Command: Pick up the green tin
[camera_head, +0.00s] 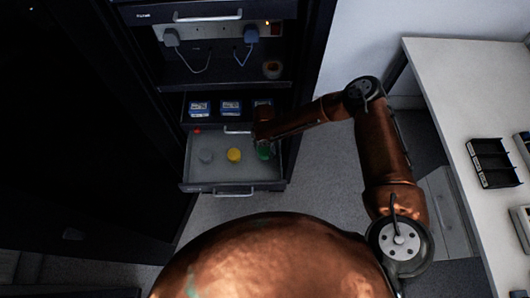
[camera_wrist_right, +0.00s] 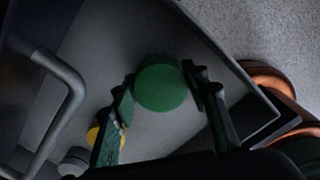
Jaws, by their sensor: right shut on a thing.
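The green tin (camera_head: 264,153) is at the right side of an open drawer (camera_head: 220,176), beside a yellow tin (camera_head: 234,155) and a grey tin (camera_head: 206,156). In the right wrist view the green tin (camera_wrist_right: 160,84) shows its round top between the two fingers of my right gripper (camera_wrist_right: 162,90). The fingers are closed on its sides. My right arm reaches down over the drawer from the right in the head view and partly covers the area by the tin. I cannot tell whether the tin touches the drawer floor. My left gripper is not in view.
The drawer has a front handle (camera_head: 234,192) and raised walls close to the tin. Above it are blue boxes (camera_head: 231,107) and a shelf with hanging cables. A white table (camera_head: 450,95) with a black tray (camera_head: 493,163) stands at the right.

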